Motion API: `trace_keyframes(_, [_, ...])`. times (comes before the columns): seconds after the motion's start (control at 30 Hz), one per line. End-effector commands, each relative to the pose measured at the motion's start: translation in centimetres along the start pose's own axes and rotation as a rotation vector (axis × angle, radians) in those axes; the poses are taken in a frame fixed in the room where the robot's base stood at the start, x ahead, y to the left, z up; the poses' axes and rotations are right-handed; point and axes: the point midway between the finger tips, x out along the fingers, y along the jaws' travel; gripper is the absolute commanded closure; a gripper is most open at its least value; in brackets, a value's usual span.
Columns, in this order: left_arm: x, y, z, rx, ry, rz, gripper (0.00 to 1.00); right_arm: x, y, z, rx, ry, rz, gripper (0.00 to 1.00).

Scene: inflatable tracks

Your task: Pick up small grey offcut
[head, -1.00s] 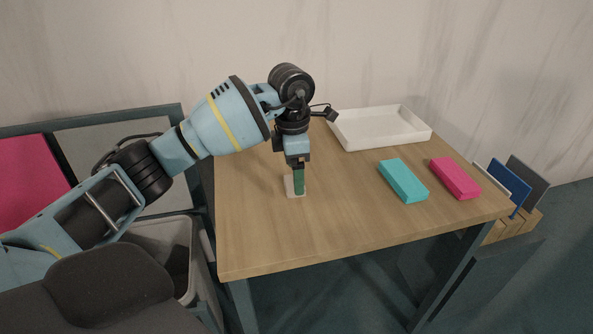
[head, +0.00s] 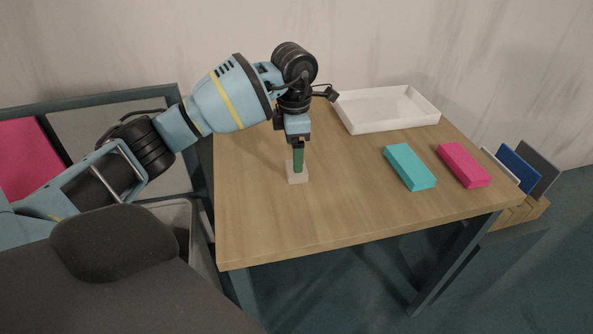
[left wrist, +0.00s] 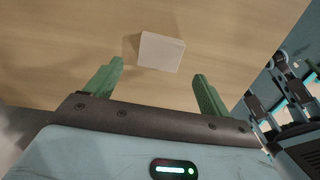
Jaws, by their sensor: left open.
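The small grey offcut (head: 297,174) is a pale, flat block lying on the wooden table, left of the table's middle. It also shows in the left wrist view (left wrist: 161,52), beyond the fingertips and between their lines. My left gripper (head: 298,168) points down over the offcut, and its green fingers overlap the block's far part in the head view. In the left wrist view the two green fingers (left wrist: 158,72) stand apart with nothing between them. The gripper is open and empty. My right gripper is in neither view.
A white tray (head: 361,124) stands at the back of the table (head: 330,225). A teal block (head: 410,167) and a pink block (head: 463,165) lie to the right. A grey bin (head: 190,215) stands left of the table. The table's front middle is clear.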

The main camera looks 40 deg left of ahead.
Motion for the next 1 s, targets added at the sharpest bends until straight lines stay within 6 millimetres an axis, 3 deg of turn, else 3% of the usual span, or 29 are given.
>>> trace_keyframes(0.4, [4.8,0.1,0.5,0.0,0.001,-0.002,0.18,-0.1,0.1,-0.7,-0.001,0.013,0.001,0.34])
trace_keyframes(0.67, [5.1,0.1,0.5,0.001,0.0,0.0,0.19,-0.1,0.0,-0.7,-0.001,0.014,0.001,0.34])
trace_keyframes(1.0, [5.0,0.1,0.5,0.001,0.0,0.0,0.64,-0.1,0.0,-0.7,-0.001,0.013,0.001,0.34])
